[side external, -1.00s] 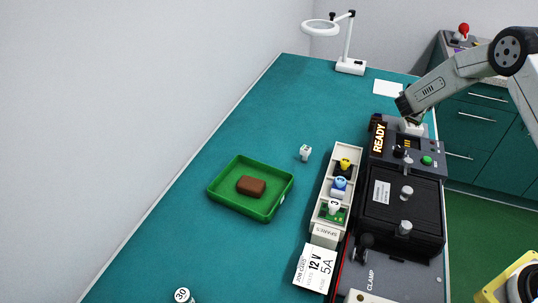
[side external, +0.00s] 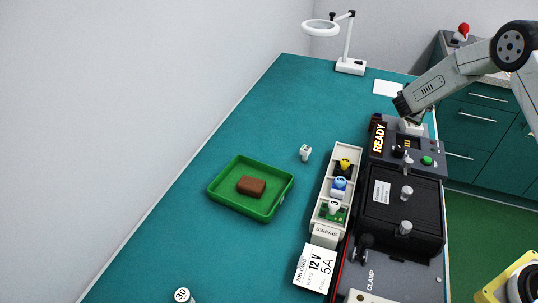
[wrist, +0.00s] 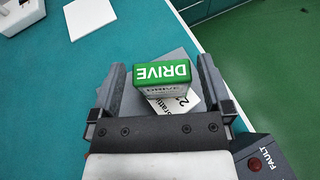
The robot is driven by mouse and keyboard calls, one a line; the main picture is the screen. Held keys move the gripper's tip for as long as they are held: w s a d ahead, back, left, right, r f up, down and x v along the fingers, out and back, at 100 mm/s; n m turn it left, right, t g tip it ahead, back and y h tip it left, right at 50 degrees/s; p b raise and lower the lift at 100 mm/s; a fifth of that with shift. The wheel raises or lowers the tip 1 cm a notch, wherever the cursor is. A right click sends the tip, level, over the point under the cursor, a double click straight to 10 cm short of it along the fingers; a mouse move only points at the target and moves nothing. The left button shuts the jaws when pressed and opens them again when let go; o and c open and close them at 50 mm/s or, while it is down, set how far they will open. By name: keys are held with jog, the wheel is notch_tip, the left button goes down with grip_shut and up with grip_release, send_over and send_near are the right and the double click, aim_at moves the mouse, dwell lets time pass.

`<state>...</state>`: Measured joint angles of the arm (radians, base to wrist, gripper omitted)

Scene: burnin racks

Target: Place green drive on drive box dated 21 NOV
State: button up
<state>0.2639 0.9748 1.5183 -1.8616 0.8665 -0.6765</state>
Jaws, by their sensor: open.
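The green drive (wrist: 163,75), a block with a green top lettered DRIVE, stands between my gripper's fingers in the wrist view. My gripper (wrist: 161,68) is open, with a gap beside the drive on each side. Beneath the drive is a grey drive box (wrist: 180,57) with a white label (wrist: 187,101). A "2" and part of a word show on the label; the rest of the date is hidden. In the side view my gripper (side external: 408,116) is at the far end of the black console, and the drive cannot be made out there.
The black console (side external: 403,210) with a READY display (side external: 378,137) runs along the right edge of the bench. A spares rack (side external: 317,225) stands beside it. A green tray (side external: 222,203) holds a brown block (side external: 251,186). A magnifier lamp (side external: 350,66) stands at the back. The left bench is mostly clear.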

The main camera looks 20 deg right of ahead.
jog(key=v, duration=1)
dwell(0.4)
